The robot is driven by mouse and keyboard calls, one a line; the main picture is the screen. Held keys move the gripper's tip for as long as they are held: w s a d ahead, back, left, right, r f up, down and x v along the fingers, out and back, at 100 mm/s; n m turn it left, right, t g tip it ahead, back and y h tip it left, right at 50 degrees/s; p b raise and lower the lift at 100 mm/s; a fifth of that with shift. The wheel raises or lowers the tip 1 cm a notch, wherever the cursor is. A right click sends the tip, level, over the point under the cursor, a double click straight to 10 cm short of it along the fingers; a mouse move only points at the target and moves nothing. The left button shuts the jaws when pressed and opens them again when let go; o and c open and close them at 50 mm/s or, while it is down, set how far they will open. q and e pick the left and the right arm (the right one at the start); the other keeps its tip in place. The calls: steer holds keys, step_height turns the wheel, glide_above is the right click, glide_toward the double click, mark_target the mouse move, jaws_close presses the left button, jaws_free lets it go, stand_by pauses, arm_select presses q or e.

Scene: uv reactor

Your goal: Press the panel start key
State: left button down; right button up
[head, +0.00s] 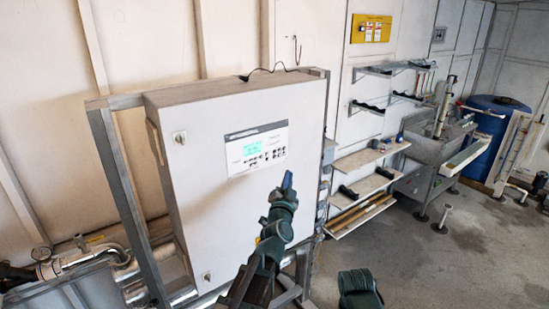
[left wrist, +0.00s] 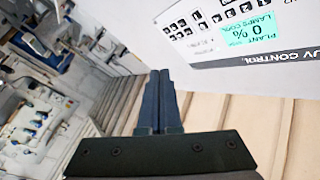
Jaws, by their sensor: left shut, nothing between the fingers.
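The control panel (head: 256,149) is a white label with a lit cyan screen and small dark keys, on the front of a large grey cabinet (head: 230,220). It also shows upside down in the left wrist view, where the screen (left wrist: 249,33) reads 0 % and "LAMPS COOL" and dark keys (left wrist: 215,18) sit beside it. I cannot tell which key is start. My left gripper (head: 287,182) is shut and empty, in front of the cabinet, below and right of the panel in the head view. Its closed fingers (left wrist: 160,75) point past the panel's side in the wrist view. My right gripper is not in view.
A metal frame (head: 118,190) surrounds the cabinet. Pipes and a gauge (head: 42,253) are at the lower left. Shelves (head: 362,165), a steel sink unit (head: 437,148) and a blue barrel (head: 488,130) stand to the right. The floor (head: 455,260) at right is largely open.

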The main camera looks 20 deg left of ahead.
mark_target(267, 159)
arm_select(q)
steer(key=shift+w, duration=0.1)
steer(key=shift+w+a, duration=0.9)
steer(key=shift+a, duration=0.25)
steer(key=shift+w+a, duration=0.85)
steer(key=shift+a, duration=0.35)
steer(key=shift+w+a, duration=0.9)
steer(key=shift+a, duration=0.25)
steer(key=shift+w+a, duration=0.3)
steer(key=shift+a, duration=0.05)
steer(key=shift+w+a, duration=0.1)
steer(key=shift+a, duration=0.1)
stand_by(0.4)
steer(key=shift+s+d, duration=0.4)
steer(key=shift+d, duration=0.2)
